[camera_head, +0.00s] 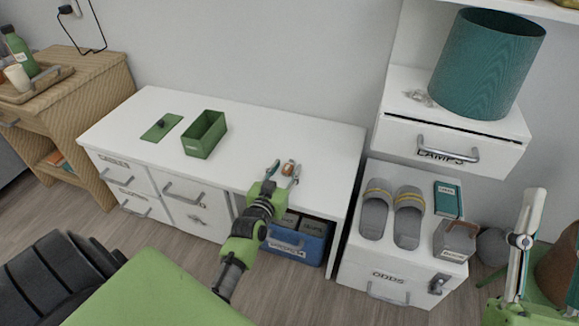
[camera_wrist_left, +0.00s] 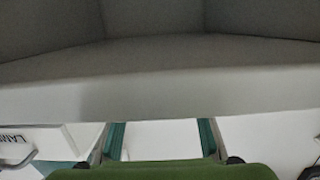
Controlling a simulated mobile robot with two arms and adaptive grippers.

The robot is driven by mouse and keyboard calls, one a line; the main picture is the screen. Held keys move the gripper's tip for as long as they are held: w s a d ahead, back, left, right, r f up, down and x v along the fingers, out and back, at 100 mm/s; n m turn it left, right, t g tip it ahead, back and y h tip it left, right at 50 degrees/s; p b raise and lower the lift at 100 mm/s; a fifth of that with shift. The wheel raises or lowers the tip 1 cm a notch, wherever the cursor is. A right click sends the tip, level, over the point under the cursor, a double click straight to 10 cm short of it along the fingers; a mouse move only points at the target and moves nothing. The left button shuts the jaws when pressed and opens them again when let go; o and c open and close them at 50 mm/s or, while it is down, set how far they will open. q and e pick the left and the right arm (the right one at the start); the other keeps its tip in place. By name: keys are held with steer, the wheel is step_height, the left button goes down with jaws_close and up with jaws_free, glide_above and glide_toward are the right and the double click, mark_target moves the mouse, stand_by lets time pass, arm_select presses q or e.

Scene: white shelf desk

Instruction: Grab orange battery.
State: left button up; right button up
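A small orange-brown cylinder (camera_head: 289,168), which looks like the orange battery, shows near the front edge of the white desk (camera_head: 265,135) in the head view. My left gripper (camera_head: 283,172) reaches over that edge, its two fingers spread. The cylinder appears between the fingertips, closer to the right finger; I cannot tell whether it touches. In the left wrist view the teal fingers (camera_wrist_left: 161,140) stand wide apart with only a pale surface showing between them. The battery is not visible there.
A green open box (camera_head: 205,134) and a green lid (camera_head: 161,127) lie on the desk's left half. A blue bin (camera_head: 300,243) sits below my left gripper. Slippers (camera_head: 408,216) and a teal book (camera_head: 449,200) are on the right cabinet. The desk's middle is clear.

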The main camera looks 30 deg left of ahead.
arm_select(q)
jaws_close()
steer(key=shift+r, duration=0.1)
